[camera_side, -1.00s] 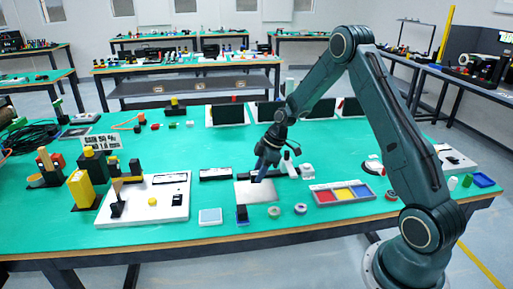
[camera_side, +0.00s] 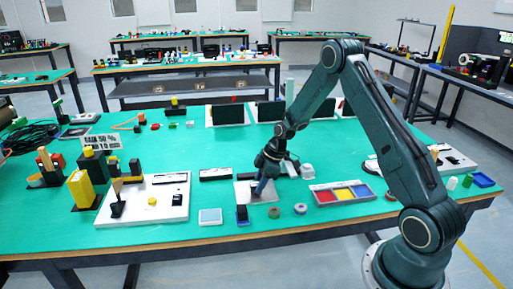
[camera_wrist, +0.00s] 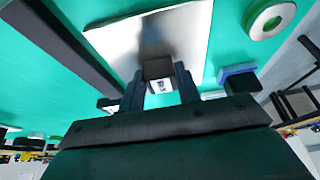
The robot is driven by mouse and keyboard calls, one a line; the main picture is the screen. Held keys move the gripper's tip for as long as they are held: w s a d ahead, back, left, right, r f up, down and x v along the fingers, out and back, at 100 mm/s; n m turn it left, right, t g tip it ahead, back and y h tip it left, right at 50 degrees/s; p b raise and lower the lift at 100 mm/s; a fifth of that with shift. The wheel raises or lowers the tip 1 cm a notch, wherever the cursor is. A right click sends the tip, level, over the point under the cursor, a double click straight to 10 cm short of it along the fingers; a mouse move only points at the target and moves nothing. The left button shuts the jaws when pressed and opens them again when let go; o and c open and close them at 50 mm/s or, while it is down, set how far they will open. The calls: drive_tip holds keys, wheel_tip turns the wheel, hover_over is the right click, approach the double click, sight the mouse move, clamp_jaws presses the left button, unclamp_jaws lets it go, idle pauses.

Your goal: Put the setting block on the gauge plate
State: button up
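The gauge plate (camera_side: 243,190) is a pale flat plate on the green table in the side view. It also fills the upper middle of the wrist view (camera_wrist: 185,28). My gripper (camera_side: 262,192) is over the plate, pointing down. In the wrist view its two fingers (camera_wrist: 160,88) stand on either side of a small dark block with a light, marked face, which I take for the setting block (camera_wrist: 158,72). The fingers look shut on it. A dark shadow lies on the plate beside the block. I cannot tell whether the block touches the plate.
A tray with red, yellow and blue sections (camera_side: 342,193) lies right of the plate. Small round pieces (camera_side: 300,208) and a black block on a blue base (camera_side: 242,214) are near the front. A black bar (camera_side: 216,174) lies behind left. A white fixture board (camera_side: 150,200) stands further left.

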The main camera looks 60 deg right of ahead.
drive_tip(key=o, duration=0.4)
drive_tip(key=shift+r, duration=0.1)
drive_tip(key=v, duration=1.2)
idle(0.3)
drive_tip(key=shift+a+r, duration=0.1)
drive_tip(key=shift+r, duration=0.05)
